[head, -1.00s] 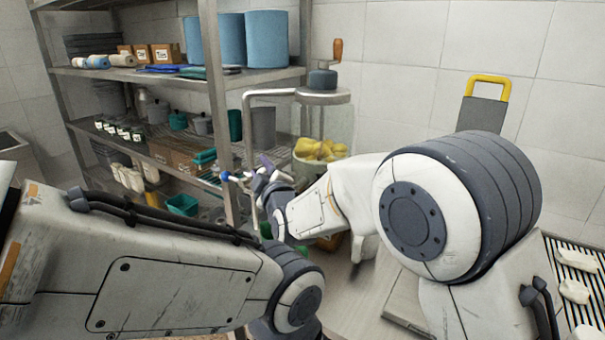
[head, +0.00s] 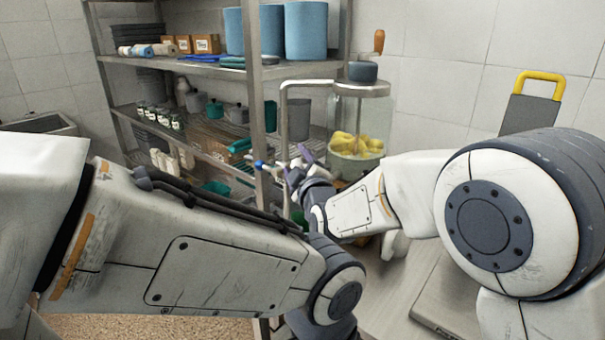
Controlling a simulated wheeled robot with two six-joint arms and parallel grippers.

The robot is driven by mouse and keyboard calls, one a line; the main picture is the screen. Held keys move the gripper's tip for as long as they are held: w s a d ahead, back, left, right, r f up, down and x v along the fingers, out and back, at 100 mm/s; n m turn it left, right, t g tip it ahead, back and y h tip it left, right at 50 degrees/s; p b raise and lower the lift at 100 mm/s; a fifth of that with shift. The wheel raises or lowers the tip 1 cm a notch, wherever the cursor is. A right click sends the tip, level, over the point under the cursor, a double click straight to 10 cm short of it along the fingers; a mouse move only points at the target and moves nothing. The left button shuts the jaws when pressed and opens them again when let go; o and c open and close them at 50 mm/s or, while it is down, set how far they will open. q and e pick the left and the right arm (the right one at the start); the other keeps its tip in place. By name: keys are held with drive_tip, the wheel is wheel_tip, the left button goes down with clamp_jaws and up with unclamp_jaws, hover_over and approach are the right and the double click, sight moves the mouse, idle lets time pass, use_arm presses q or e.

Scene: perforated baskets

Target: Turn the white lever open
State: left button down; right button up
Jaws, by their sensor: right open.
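I cannot pick out the white lever for certain. A small pale piece with blue ends (head: 260,164) shows beside the shelf post, just left of my right gripper. My right gripper (head: 297,161) points away from me, with its purplish fingers apart and nothing seen between them. It is close to the pale piece and in front of a bent metal pipe (head: 310,83); whether it touches either is unclear. My left arm crosses the lower left, and its gripper is out of view.
A metal shelf rack (head: 257,110) with blue containers (head: 305,30) stands behind. A clear vessel with yellow pieces (head: 355,144) and a crank handle (head: 379,41) is right of my right gripper. A counter with a grey flat item (head: 440,300) lies below my right arm.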

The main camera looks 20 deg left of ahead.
drive_tip(key=b+v, duration=0.1)
drive_tip(key=v, duration=0.7)
drive_tip(key=shift+s+d, duration=0.25)
drive_tip(key=shift+s, duration=0.05)
